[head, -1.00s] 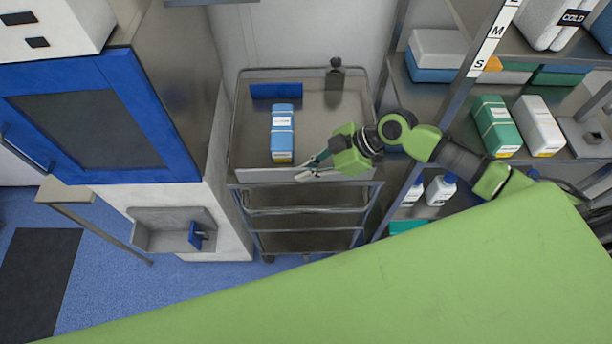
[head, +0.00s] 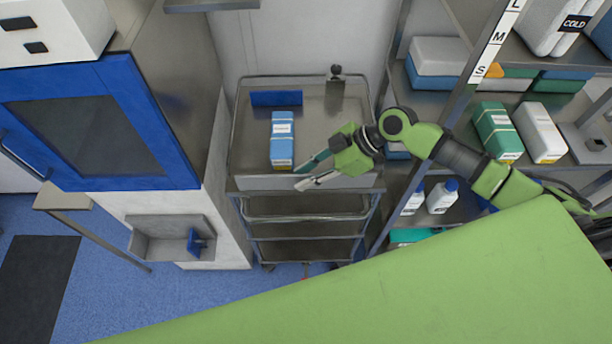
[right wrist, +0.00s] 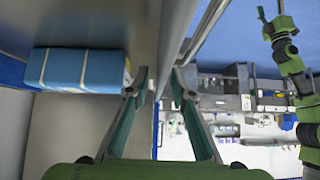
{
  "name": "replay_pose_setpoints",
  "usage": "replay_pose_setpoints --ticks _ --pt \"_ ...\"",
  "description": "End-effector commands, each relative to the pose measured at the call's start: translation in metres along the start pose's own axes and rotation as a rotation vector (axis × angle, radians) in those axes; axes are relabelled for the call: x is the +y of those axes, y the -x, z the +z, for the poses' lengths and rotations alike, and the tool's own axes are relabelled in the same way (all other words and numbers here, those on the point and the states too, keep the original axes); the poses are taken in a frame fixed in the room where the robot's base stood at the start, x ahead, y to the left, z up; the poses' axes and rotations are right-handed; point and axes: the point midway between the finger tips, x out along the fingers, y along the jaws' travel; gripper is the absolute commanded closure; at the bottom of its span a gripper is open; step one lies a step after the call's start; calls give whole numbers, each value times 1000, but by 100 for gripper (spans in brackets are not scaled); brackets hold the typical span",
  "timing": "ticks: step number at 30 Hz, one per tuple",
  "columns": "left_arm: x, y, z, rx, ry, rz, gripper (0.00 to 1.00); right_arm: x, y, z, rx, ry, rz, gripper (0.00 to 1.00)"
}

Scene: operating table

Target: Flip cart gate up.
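The metal cart (head: 238,128) stands at the middle of the head view, with several shelves under its top tray. I take the gate to be the metal front panel (head: 270,184) along the tray's near edge. My right gripper (head: 306,173) is open at this front edge, near its middle. In the right wrist view, the gripper (right wrist: 160,82) has its fingers spread with a metal edge strip (right wrist: 176,40) running between them. Contact cannot be told. A green arm, seemingly my left, shows at the right of that view; its gripper is too small to read.
A blue-and-white package (head: 282,140) lies in the tray, left of my gripper. A blue block (head: 276,98) stands at the tray's back. A stocked shelf rack (head: 474,60) is to the right, a blue-framed cabinet (head: 95,120) to the left. The green table (head: 400,270) fills the foreground.

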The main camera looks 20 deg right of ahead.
Motion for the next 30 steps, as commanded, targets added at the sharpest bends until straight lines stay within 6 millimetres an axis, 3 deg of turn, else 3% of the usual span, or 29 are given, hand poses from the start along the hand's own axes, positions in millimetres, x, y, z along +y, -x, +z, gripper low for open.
replay_pose_setpoints --ticks 13,30 --pt "2 0 -2 2 1 2 42 0 56 -56 0 1 2 78" --pt "2 0 -2 2 0 2 42 -1 63 -63 0 -2 0 78"
